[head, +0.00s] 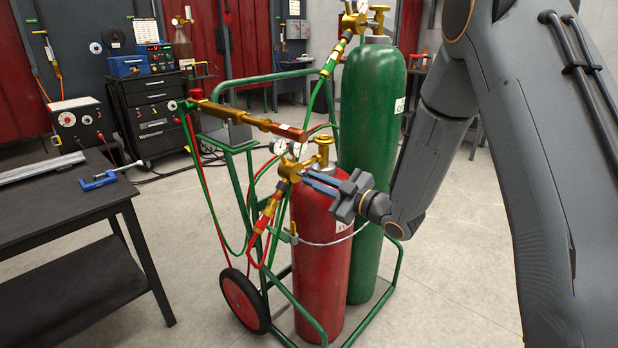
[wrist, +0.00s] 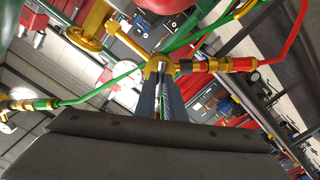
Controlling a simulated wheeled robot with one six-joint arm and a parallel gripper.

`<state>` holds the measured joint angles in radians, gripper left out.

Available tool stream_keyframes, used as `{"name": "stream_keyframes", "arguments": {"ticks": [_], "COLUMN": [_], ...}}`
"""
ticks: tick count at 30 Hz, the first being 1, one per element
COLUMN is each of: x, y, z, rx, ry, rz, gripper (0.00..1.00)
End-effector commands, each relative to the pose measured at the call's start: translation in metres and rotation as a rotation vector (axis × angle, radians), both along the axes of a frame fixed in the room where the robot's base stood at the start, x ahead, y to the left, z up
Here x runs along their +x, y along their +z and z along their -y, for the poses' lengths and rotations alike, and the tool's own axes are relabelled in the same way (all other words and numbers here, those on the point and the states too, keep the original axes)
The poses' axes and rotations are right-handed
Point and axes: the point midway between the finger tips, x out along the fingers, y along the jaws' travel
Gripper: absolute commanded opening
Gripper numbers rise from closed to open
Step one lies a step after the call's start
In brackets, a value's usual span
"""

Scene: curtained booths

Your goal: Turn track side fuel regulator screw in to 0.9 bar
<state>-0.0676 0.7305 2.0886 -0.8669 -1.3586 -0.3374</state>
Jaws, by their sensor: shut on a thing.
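My gripper (head: 307,179) reaches in from the right at the top of the red cylinder (head: 322,265). Its blue-grey fingers are shut at the front of the brass fuel regulator (head: 289,169). In the wrist view the fingertips (wrist: 167,78) meet the regulator (wrist: 157,65) where its adjusting screw sits. The screw itself is mostly hidden between the fingers. Two round gauges (head: 297,148) stand above the regulator; their needles are too small to read. A red hose fitting (head: 267,215) hangs below it. The cylinder's brass valve (head: 323,145) is behind and right.
A taller green cylinder (head: 372,110) with its own regulator (head: 352,22) stands behind on the green cart (head: 243,190). A brass torch (head: 250,121) lies across the cart top. Hoses loop around the left side. A dark workbench (head: 60,215) stands left; open floor lies right and front.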

Motion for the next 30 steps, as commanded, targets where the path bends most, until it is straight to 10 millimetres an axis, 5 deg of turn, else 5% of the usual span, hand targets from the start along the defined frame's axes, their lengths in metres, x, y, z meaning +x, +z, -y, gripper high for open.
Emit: {"name": "stream_keyframes", "arguments": {"ticks": [7,15,20,30], "x": [-0.0006,-0.0001,-0.0001,-0.002], "y": [0.0011,-0.0006,-0.0005,-0.0001], "z": [0.0004,0.0004,0.0003,0.0034], "rx": [0.145,0.165,0.164,0.165], "ry": [-0.001,-0.001,-0.001,-0.001], "rz": [-0.19,-0.214,-0.213,-0.211], "gripper": [0.0,0.0,0.31,0.31]}}
